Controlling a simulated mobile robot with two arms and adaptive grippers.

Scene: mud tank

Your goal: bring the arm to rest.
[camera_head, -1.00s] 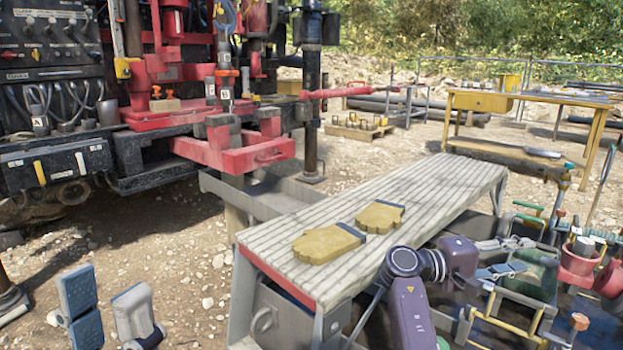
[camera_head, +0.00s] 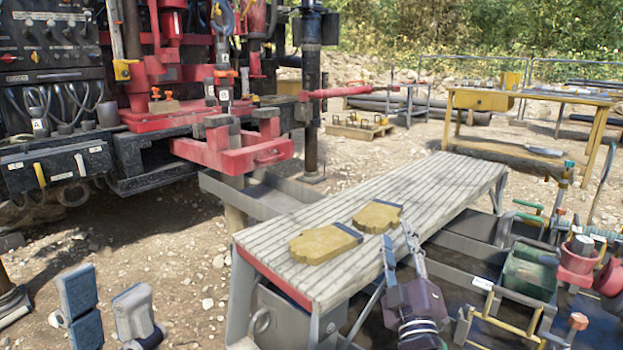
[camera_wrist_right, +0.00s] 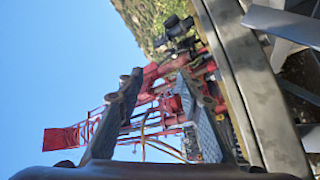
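My right gripper (camera_head: 400,246) is in front of the near edge of the slatted bench (camera_head: 435,190), with its fingers pointing up the picture. Its fingers stand apart with nothing between them. In the right wrist view my right gripper (camera_wrist_right: 157,82) also shows open and empty against sky and red machinery. My left gripper (camera_head: 104,288) is at the lower left over the gravel. Its two grey-blue fingers are apart and empty.
Two tan gloves (camera_head: 325,244) (camera_head: 378,216) lie on the bench, close to my right gripper. A green bin (camera_head: 530,275) and red bucket (camera_head: 577,258) stand at the right. The red drill rig (camera_head: 235,155) stands behind. Gravel at the left is open.

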